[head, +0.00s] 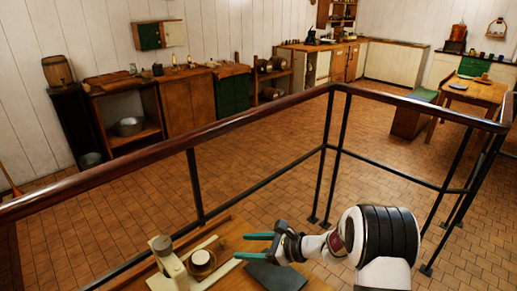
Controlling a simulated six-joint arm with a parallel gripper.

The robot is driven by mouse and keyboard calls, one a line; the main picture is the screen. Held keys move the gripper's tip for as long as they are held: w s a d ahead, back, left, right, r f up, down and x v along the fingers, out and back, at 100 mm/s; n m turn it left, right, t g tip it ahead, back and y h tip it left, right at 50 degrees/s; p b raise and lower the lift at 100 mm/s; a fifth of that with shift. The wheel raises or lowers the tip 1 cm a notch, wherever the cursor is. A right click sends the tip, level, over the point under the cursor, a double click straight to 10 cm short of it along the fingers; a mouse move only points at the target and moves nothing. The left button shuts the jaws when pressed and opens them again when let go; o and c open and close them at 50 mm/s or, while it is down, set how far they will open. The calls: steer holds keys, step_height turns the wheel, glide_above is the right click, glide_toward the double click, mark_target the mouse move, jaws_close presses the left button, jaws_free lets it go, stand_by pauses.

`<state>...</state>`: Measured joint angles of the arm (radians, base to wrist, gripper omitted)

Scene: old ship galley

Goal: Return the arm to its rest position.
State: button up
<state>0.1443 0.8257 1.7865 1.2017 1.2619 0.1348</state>
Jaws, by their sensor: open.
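My gripper (260,245) is in the lower middle of the head view. Its two teal fingers point left, are spread apart, and show nothing between them. It is above the right part of a small wooden table (232,233), next to a dark flat slab (275,277). My white and black arm reaches in from the lower right, bent at a large black-banded joint. The height of the gripper over the table is hard to tell.
A cream wooden device with a round piece (201,260) stands on the table, left of my gripper. A railing (195,185) with a wooden handrail runs behind the table. Beyond it are open tiled floor (250,150), cabinets (188,105) and a wooden table (475,91).

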steer(key=s+r+n+g+h, duration=0.25)
steer(key=s+r+n, duration=0.35)
steer(key=s, duration=0.5)
steer(key=s+r+n+g+h, duration=0.25)
steer(key=s+r+n, duration=0.25)
steer(key=s, duration=0.7)
steer(key=s+d+f+n+h, duration=0.1)
steer(key=s+d+n+h, duration=0.3)
steer(key=s+d, duration=0.5)
steer(key=s+h, duration=0.1)
steer(key=s, duration=0.2)
steer(key=shift+s+d+n, duration=0.25)
steer(key=shift+n, duration=0.15)
